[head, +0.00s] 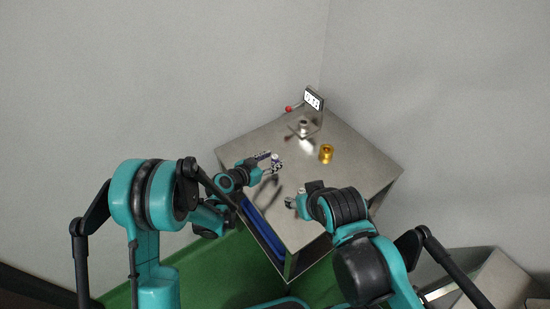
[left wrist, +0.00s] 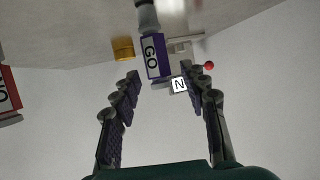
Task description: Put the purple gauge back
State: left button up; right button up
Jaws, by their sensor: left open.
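In the left wrist view the purple gauge (left wrist: 153,58) has a white face lettered GO and a grey handle rising from it. It shows between and just beyond the fingertips of my left gripper (left wrist: 163,82), which is open; I cannot tell whether a finger touches it. In the head view my left gripper (head: 273,162) is over the left part of the metal table. The gauge is too small to make out there. My right gripper (head: 292,203) is near the table's front; its fingers are too small to tell their state.
The metal table (head: 370,168) holds a gold cylinder (head: 326,153), a fixture (head: 303,128), a small sign (head: 314,99) and a red knob (head: 288,109). A red lettered block (left wrist: 8,92) is cut off at the left wrist view's left edge. The table's right side is clear.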

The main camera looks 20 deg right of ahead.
pick_arm(q)
jog(key=s+a+r+n+y, duration=0.2)
jog(key=s+a+r, duration=0.2)
jog(key=a, duration=0.3)
jog(key=s+a+r+n+y+p, duration=0.1)
jog(key=s+a+r, duration=0.3)
jog(key=a, duration=0.2)
jog(key=s+a+r+n+y, duration=0.2)
jog(key=s+a+r, duration=0.1)
jog(key=a+r, duration=0.3)
jog(key=s+a+r+n+y, duration=0.1)
jog(key=s+a+n+y, duration=0.5)
jog(key=s+a, duration=0.8)
jog(key=shift+a+g, duration=0.3)
jog(key=shift+a, duration=0.2)
jog(key=shift+r, duration=0.1)
